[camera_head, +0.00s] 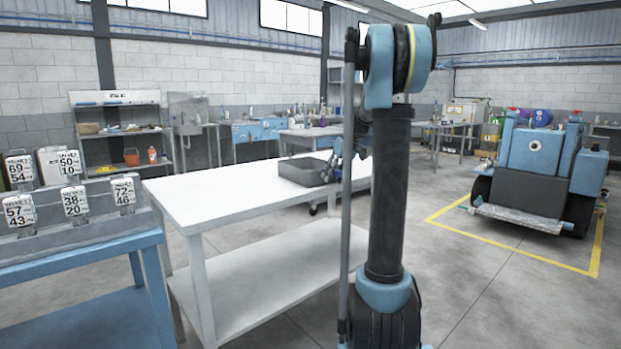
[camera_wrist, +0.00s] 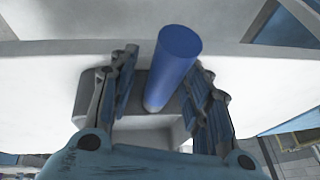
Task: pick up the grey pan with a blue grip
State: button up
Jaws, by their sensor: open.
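The grey pan (camera_head: 318,178) is a shallow rectangular tray on the white table (camera_head: 215,190), near its far right end. My arm hides its right part in the head view. In the wrist view its blue grip (camera_wrist: 173,62), a thick cylinder, lies between the fingers of my gripper (camera_wrist: 166,75). Part of the grey pan (camera_wrist: 140,124) shows below the grip. My gripper is open, with a gap visible between the grip and each finger. In the head view the fingers are mostly hidden behind my arm.
The white table is bare left of the pan and has a lower shelf. A blue bench (camera_head: 80,248) with numbered tags on a grey rack stands at the left. A blue machine (camera_head: 535,165) stands at the right inside yellow floor lines. Open floor lies between.

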grip_shut()
jog(key=shift+r, duration=0.1)
notch_tip(320, 180, up, 28)
dwell(0.7)
dwell(0.7)
